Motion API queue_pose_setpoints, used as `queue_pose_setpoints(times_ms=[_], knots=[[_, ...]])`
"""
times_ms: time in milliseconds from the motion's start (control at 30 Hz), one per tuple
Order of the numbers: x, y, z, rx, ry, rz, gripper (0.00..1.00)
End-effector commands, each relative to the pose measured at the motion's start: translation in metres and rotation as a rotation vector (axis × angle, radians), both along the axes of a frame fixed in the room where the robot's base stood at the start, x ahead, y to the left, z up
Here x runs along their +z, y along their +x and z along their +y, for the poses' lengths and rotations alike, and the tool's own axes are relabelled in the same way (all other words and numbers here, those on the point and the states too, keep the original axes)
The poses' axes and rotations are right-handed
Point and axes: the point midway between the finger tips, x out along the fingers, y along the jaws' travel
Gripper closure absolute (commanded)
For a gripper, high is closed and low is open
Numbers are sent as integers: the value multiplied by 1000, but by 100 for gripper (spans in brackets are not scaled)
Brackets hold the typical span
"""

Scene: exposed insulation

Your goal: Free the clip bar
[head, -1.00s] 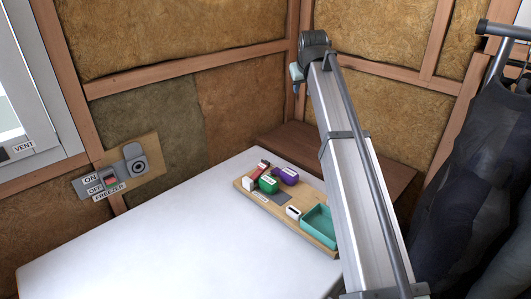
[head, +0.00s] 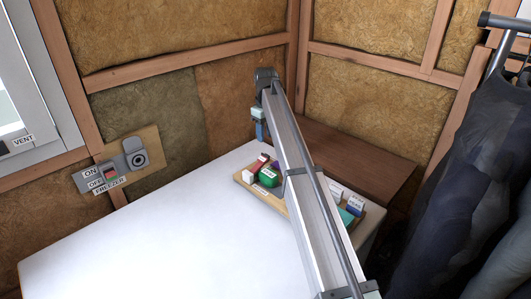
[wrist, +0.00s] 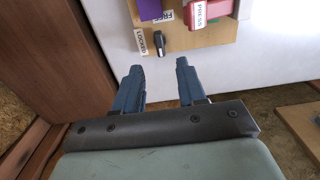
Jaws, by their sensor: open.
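My gripper (wrist: 158,80) is open and empty in the wrist view, its two blue-grey fingers apart. Beyond them a wooden board (wrist: 218,34) carries a black knob or lever (wrist: 175,41) between labels reading FREE and apparently LOCKED. The black piece is ahead of the fingers, not between them. I cannot tell for certain whether it is the clip bar. A purple block (wrist: 150,9) is beside it, and a red block marked PRESS (wrist: 209,12) is to the right. In the head view my gripper (head: 259,128) hangs at the arm's far end, behind the board.
The board lies on a white table (head: 150,235), which is clear at left. A brown bench (head: 355,165) is behind. Dark clothes (head: 450,170) hang at right.

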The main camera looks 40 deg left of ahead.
Motion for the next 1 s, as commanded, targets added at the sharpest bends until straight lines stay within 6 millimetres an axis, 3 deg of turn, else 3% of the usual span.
queue_pose_setpoints(times_ms=[300, 500, 1000], knots=[[-55, 0, -1, -1, 0, 0, 60], [-77, 0, 0, -1, 1, -1, 60], [-87, 0, 0, -1, 2, -1, 61]])
